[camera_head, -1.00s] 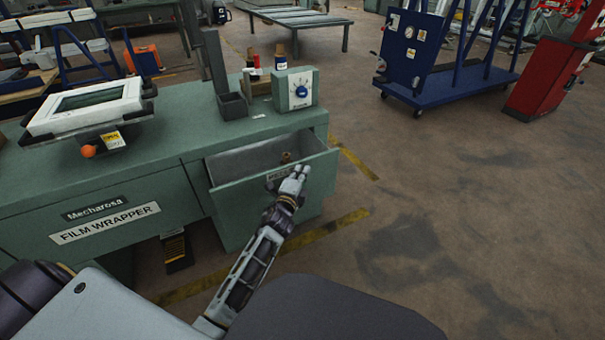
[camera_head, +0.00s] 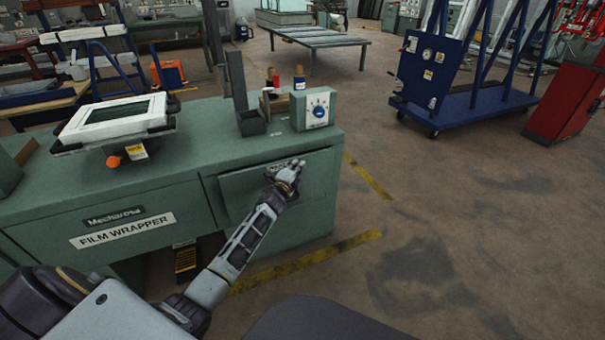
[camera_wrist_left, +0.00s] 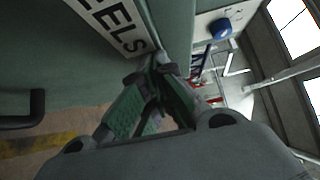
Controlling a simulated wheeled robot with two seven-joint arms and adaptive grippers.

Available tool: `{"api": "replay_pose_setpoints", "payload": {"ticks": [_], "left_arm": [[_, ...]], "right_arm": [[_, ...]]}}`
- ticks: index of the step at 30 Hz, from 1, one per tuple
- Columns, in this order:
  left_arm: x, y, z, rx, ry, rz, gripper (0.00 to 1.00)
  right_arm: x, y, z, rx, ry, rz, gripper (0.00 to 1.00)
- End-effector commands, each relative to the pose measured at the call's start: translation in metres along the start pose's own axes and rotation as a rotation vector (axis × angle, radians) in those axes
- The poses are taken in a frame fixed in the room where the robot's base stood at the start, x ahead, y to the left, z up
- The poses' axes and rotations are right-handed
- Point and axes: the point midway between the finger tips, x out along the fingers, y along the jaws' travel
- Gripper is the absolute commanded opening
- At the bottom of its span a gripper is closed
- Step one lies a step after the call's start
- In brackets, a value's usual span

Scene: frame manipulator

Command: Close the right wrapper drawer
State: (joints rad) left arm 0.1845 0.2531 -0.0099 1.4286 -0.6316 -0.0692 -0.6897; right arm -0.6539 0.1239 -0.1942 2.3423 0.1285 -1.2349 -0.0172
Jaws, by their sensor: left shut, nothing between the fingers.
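The right wrapper drawer (camera_head: 238,186) is the green front at the right end of the film wrapper bench. In the head view its inside no longer shows, and its front looks flush or nearly flush with the bench. My left gripper (camera_head: 297,165) is shut and empty, at the upper right part of the drawer front, partly covering its label. In the left wrist view my fingers (camera_wrist_left: 155,72) are close against the drawer front, next to a white label (camera_wrist_left: 115,22) ending in "ELS". I cannot tell whether they touch it. My right gripper is not in view.
A blue wheeled cart (camera_head: 435,75) stands at the back right. The floor right of the bench is clear.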

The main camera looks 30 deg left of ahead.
Motion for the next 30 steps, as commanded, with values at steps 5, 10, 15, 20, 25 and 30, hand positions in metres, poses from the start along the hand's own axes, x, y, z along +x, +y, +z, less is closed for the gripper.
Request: {"api": "replay_pose_setpoints", "payload": {"ticks": [5,10,15,20,25,30], "left_arm": [[0.01,0.001,0.01,0.0,0.0,0.001,0.0],[0.014,-0.001,0.014,0.0,0.0,-0.001,0.0],[0.015,-0.002,0.015,0.0,-0.002,-0.002,0.0],[0.015,-0.003,0.017,0.001,-0.004,-0.004,0.0],[0.015,-0.004,0.018,0.001,-0.006,-0.005,0.0],[0.015,-0.005,0.018,0.002,-0.005,-0.005,0.0]], "right_arm": [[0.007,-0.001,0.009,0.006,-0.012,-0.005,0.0],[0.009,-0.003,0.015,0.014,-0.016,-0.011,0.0],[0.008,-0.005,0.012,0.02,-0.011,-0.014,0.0],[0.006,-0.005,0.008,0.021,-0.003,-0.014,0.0],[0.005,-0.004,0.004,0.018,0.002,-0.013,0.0],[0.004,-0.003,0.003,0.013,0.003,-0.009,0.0]]}}
